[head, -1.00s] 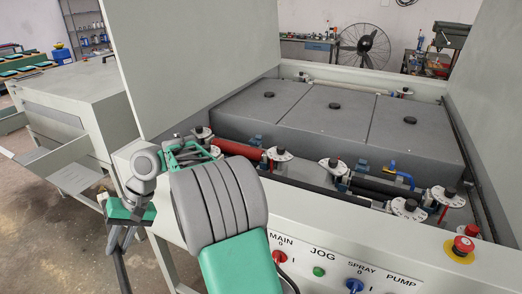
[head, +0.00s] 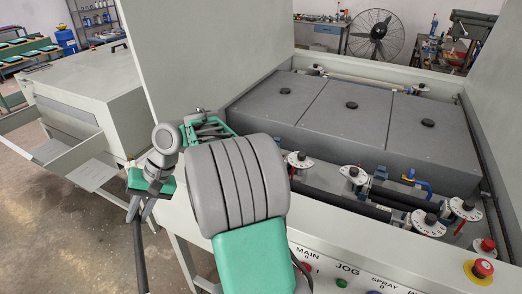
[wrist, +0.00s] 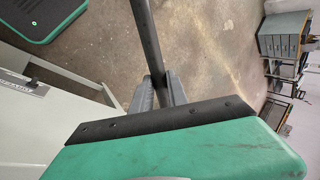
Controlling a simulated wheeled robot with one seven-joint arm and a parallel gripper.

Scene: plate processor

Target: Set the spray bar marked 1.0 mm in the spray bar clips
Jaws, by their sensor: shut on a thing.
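My gripper (head: 137,207) is low at the left in the head view, outside the machine and above the floor. It is shut on a thin dark bar (head: 140,255), which hangs steeply down from the fingers. In the wrist view the fingers (wrist: 157,93) close around the same bar (wrist: 147,40); its far end runs out of the picture. No 1.0 mm mark is readable on it. Small blue pieces (head: 363,164) that may be the spray bar clips sit in the machine's trough beside the grey covers. My arm hides the trough's left part.
The grey plate processor (head: 330,110) has a raised side panel (head: 200,60) between my gripper's side and the trough. Dark rollers (head: 345,204) with white dial ends lie in the trough. A red stop button (head: 482,268) is at front right. Open floor lies below my gripper.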

